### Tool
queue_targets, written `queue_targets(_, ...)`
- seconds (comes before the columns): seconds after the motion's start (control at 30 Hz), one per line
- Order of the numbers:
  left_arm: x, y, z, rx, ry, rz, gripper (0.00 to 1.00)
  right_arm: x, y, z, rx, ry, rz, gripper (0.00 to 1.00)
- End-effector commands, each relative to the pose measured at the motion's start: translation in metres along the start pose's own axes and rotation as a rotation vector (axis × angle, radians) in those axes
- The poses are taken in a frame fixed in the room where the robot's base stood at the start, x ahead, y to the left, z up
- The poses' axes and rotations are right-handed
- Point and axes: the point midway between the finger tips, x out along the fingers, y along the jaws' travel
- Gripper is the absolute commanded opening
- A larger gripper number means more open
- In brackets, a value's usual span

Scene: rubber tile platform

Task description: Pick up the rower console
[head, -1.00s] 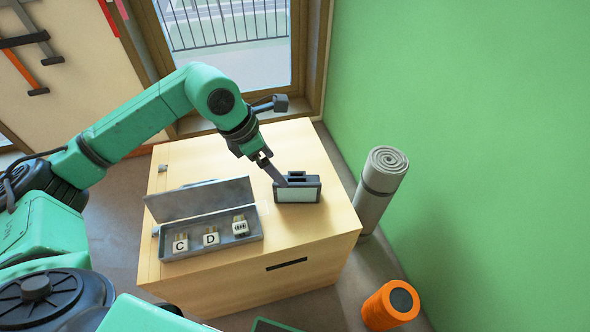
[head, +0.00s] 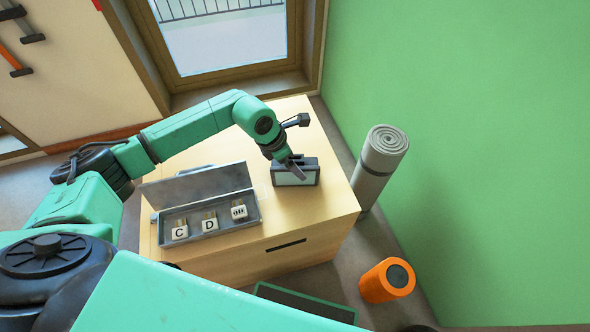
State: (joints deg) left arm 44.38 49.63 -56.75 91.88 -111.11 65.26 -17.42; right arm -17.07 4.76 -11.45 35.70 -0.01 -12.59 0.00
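The rower console (head: 296,177) is a small dark box with a pale front panel. It stands on the right part of the light wooden cabinet top in the head view. My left gripper (head: 297,172) is at the console's upper left side, with its fingers reaching down to the console's top. The fingers overlap in this view, so I cannot tell whether they are open or closed on it. The console rests on the cabinet top. My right gripper is not in view.
An open grey case (head: 255,221) with several lettered blocks lies left of the console on the cabinet (head: 330,212). A rolled grey mat (head: 372,180) stands right of the cabinet. An orange cylinder (head: 375,286) and a green-edged dark panel (head: 300,303) are on the floor in front.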

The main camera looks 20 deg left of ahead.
Motion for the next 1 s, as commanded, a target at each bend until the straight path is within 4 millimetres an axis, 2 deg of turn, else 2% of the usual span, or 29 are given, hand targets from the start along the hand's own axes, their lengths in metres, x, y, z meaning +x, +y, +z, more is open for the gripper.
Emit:
queue_targets(0.2, 0.003, 0.0, 0.0, 0.001, -0.001, 0.001, 1.0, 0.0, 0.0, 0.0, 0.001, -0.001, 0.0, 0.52)
queue_targets(0.47, 0.002, 0.0, 0.0, 0.001, -0.001, 0.001, 0.01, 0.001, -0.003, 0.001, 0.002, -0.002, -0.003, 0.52)
queue_targets(0.87, 0.0, 0.001, 0.002, 0.001, -0.003, 0.002, 0.0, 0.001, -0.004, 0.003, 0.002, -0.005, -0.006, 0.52)
queue_targets(1.0, -0.011, 0.001, 0.007, 0.001, -0.006, 0.003, 0.0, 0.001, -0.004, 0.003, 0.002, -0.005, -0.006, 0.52)
